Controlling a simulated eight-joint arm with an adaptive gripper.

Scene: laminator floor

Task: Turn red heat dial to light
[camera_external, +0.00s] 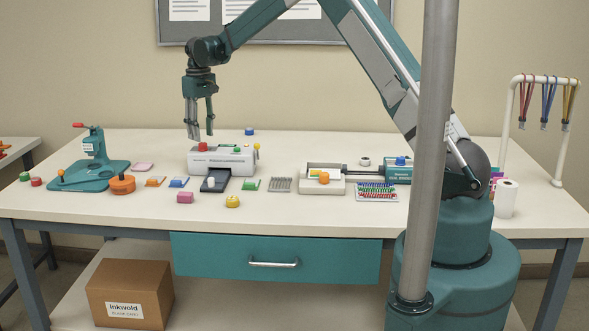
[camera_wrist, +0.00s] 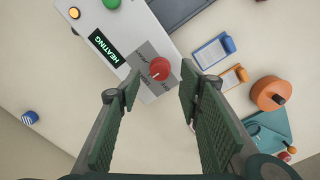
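The white laminator (camera_external: 232,163) stands on the table, with a dark tray at its front. Its red heat dial (camera_external: 202,146) is on top at the left end. My gripper (camera_external: 202,134) points down above the dial. In the wrist view my gripper (camera_wrist: 160,88) is open, its fingertips to either side of the dial, apart from it and holding nothing.
A green button (camera_wrist: 110,3) is further along the laminator's top. A teal press (camera_external: 92,170) and an orange round object (camera_external: 122,185) stand to the left. A blue striped object (camera_external: 249,131) lies behind the laminator. Small coloured items lie in front. The air around my gripper is clear.

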